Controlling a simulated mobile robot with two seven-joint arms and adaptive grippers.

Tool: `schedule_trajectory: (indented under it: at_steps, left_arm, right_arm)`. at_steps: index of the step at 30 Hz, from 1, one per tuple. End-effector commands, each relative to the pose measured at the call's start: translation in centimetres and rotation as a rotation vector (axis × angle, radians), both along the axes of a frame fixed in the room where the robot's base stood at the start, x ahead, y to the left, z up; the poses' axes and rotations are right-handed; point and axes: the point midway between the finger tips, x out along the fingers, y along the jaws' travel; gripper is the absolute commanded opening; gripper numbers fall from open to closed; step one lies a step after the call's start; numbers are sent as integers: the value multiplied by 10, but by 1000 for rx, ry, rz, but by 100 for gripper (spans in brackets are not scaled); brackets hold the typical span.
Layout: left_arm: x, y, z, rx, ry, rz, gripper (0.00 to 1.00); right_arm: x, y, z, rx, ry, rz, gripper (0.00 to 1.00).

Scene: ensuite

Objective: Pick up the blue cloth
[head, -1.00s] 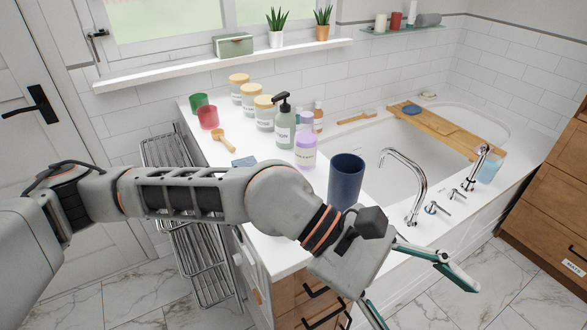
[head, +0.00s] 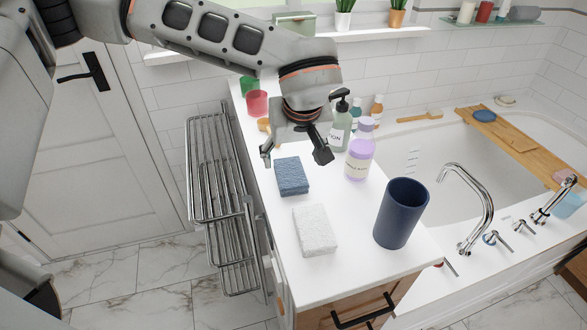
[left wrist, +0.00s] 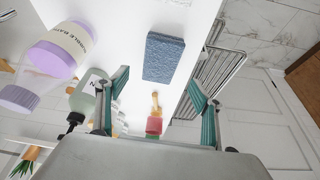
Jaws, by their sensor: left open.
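The blue cloth (head: 291,176) is a small, thick, textured rectangle lying flat on the white counter. It also shows in the left wrist view (left wrist: 163,57), beyond the fingertips. My left gripper (head: 294,154) is above the counter, just behind the blue cloth in the head view, pointing down. Its fingers are apart with nothing between them, as the left wrist view (left wrist: 158,88) also shows. The cloth is wholly visible and not touched. My right gripper is not in view.
A white cloth-like block (head: 315,230) lies in front of the blue cloth. A dark blue cup (head: 401,213), a purple bottle (head: 359,155) and a pump bottle (head: 340,126) stand to the right. A metal rack (head: 215,185) hangs left of the counter.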

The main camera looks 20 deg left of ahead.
Motion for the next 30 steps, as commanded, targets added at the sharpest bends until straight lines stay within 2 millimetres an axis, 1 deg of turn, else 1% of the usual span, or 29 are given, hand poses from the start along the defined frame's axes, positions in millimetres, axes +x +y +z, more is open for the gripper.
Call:
schedule_trajectory:
  at_steps: [1,3,5,12,15,21,30]
  left_arm:
    - [2,1,-7,0,2,2,67]
    - [4,2,-13,0,3,2,67]
    - [6,3,-18,-2,4,2,67]
    - [18,9,-49,-3,4,3,67]
    - [21,11,-57,-3,3,1,67]
    - [22,11,-60,-3,2,0,67]
    - [22,11,-61,-3,2,1,67]
  right_arm:
    - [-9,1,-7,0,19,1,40]
    - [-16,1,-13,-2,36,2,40]
    - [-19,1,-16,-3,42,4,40]
    - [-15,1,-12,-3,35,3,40]
    - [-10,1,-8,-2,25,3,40]
    - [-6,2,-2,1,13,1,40]
    - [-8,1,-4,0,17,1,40]
